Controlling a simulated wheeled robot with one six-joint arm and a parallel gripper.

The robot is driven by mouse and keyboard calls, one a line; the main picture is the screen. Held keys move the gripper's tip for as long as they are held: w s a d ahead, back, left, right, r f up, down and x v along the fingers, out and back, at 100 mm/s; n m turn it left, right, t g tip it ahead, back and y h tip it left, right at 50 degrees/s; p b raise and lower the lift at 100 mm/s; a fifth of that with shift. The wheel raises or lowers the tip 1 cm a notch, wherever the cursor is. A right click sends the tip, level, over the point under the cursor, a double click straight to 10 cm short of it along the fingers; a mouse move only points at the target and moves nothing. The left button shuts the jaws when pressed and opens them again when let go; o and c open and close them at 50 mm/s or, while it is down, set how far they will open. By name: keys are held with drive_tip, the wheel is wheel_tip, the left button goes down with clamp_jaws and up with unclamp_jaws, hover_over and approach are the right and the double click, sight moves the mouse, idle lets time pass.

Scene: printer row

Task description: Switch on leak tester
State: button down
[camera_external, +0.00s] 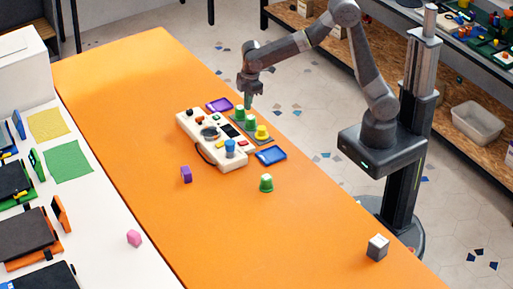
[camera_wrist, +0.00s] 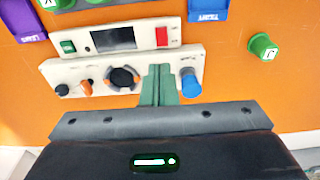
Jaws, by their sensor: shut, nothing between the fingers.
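A cream instrument box, the only one on the orange table, is in the external view (camera_external: 191,127); no name on it is readable. In the wrist view its panel (camera_wrist: 170,75) shows a dark display (camera_wrist: 113,38), a green control (camera_wrist: 68,47), a red control (camera_wrist: 162,37), small black and orange knobs, a round black dial (camera_wrist: 122,78) and a blue knob (camera_wrist: 190,83). My gripper (camera_external: 248,104) is shut and empty near the box's far side. Its green fingertips (camera_wrist: 159,72) appear over the panel, between dial and blue knob, hiding part of it. Contact cannot be told.
A purple tray (camera_external: 219,104) and a blue tray (camera_external: 271,155) flank a strip with green and yellow pieces beside the box. A green piece (camera_external: 266,184) and a purple block (camera_external: 186,174) stand on the orange table (camera_external: 215,225). Its near part is mostly clear.

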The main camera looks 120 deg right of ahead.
sight(241, 143)
drive_tip(key=shift+w+a+t+b, duration=0.4)
drive_tip(key=shift+w+a+b, duration=0.25)
drive_tip(key=shift+b, duration=0.45)
drive_tip(key=shift+d, duration=0.1)
drive_tip(key=f, duration=0.4)
drive_tip(key=w+f, duration=0.1)
drive_tip(key=f, duration=0.4)
drive_tip(key=w+f+p, duration=0.1)
drive_tip(key=f, duration=0.3)
drive_tip(key=shift+w+f, duration=0.25)
drive_tip(key=shift+f, duration=0.1)
drive_tip(key=shift+p, duration=0.3)
